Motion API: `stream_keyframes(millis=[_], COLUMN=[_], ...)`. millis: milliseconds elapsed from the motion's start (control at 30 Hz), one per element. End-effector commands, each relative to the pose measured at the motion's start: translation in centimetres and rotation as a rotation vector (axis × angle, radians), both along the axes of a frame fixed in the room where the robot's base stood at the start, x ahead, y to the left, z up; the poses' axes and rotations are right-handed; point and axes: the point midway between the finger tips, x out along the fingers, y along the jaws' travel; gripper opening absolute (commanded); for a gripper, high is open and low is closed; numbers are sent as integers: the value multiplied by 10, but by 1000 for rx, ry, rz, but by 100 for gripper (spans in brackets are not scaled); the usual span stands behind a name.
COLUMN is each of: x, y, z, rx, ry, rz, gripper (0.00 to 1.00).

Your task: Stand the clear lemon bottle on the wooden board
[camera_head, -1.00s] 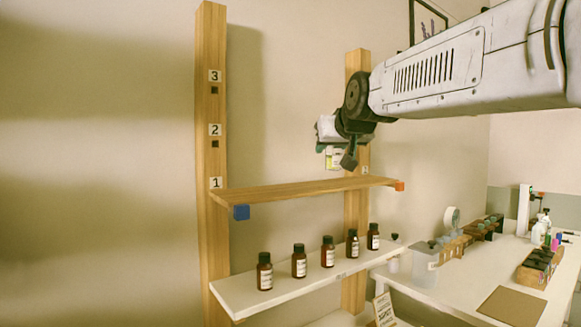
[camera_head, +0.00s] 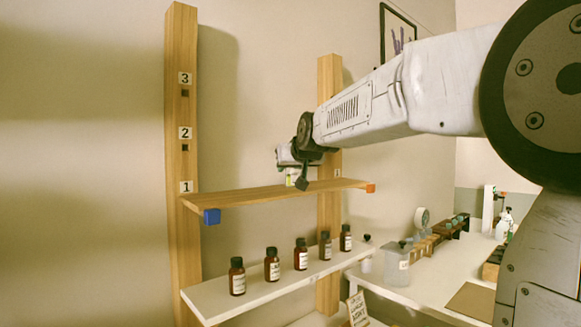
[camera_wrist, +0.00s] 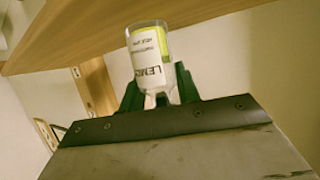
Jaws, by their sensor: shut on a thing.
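The clear lemon bottle (camera_head: 290,177), with a white and yellow-green label, hangs in my gripper (camera_head: 296,168) low over the wooden board (camera_head: 240,196). In the wrist view the lemon bottle (camera_wrist: 148,55) sits between the green fingers of my gripper (camera_wrist: 157,90), which are shut on it. Its label reads upside down there, and its base overlaps the wooden board (camera_wrist: 75,42). The bottle looks about upright in the head view. I cannot tell whether its base touches the board. The board is otherwise bare.
A wooden post (camera_head: 182,110) marked 1, 2 and 3 stands at the board's left. A second post (camera_head: 329,110) rises behind my gripper. Several brown bottles (camera_head: 301,255) stand on the white shelf (camera_head: 225,302) below. A white table (camera_head: 420,286) with containers is at right.

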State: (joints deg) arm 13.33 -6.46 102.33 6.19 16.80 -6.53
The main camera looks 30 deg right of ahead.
Motion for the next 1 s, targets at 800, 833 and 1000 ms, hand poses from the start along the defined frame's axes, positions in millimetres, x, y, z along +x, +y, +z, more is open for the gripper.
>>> stream_keyframes(millis=[800, 833, 1000], x=[-13, -18, -51], y=[2, 3, 10], z=[8, 10, 24], rx=[-2, -2, -2], ry=[-4, -5, -5], rz=[0, 0, 0], gripper=[54, 54, 54])
